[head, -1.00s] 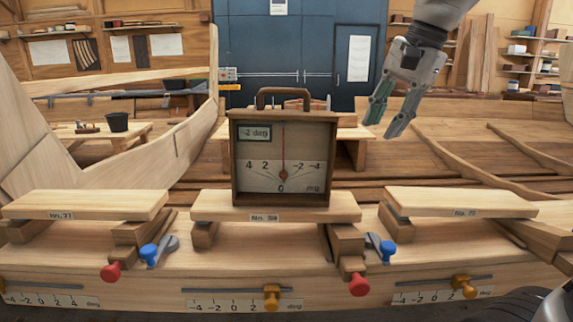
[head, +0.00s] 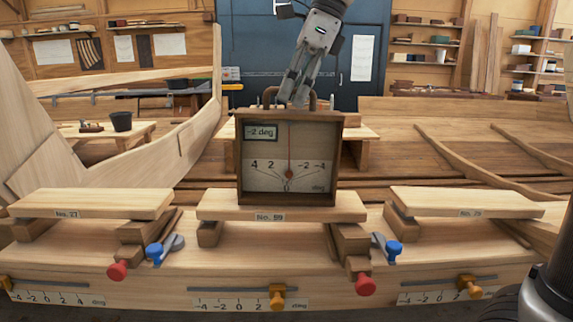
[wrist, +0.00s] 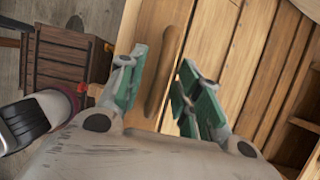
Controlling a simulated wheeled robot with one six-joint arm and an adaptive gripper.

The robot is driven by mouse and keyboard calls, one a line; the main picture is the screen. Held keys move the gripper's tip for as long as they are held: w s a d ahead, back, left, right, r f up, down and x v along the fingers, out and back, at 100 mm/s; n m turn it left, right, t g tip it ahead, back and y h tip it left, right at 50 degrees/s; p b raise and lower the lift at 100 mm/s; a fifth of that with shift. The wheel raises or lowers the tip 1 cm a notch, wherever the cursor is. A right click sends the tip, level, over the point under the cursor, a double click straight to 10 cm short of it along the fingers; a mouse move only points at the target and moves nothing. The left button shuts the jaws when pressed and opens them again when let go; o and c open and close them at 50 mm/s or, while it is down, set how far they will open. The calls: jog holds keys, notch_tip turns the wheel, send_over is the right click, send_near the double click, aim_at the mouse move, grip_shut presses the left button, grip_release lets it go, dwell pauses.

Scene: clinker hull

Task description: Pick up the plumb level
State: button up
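The plumb level (head: 315,180) is a wooden box with a pale dial face, a needle and a display that reads -2 deg. It stands upright on the middle board in the head view. Its dark handle (head: 269,97) arches over the top. My gripper (head: 291,101) is at the handle, with its fingers pointing down. In the wrist view my gripper (wrist: 156,92) is open, and the handle (wrist: 168,68) runs between its green-padded fingers with gaps on both sides. The fingertips partly hide the handle in the head view.
The middle board (head: 216,207) rests on wedges on a long bench, between a left board (head: 95,203) and a right board (head: 465,202). Red, blue and orange knobs line the bench front. The hull planks (head: 400,135) lie behind.

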aim_at(285, 112)
jog(key=x, duration=0.5)
jog(key=shift+d, duration=0.1)
jog(key=shift+c, duration=0.4)
jog(key=shift+r, duration=0.1)
grip_shut()
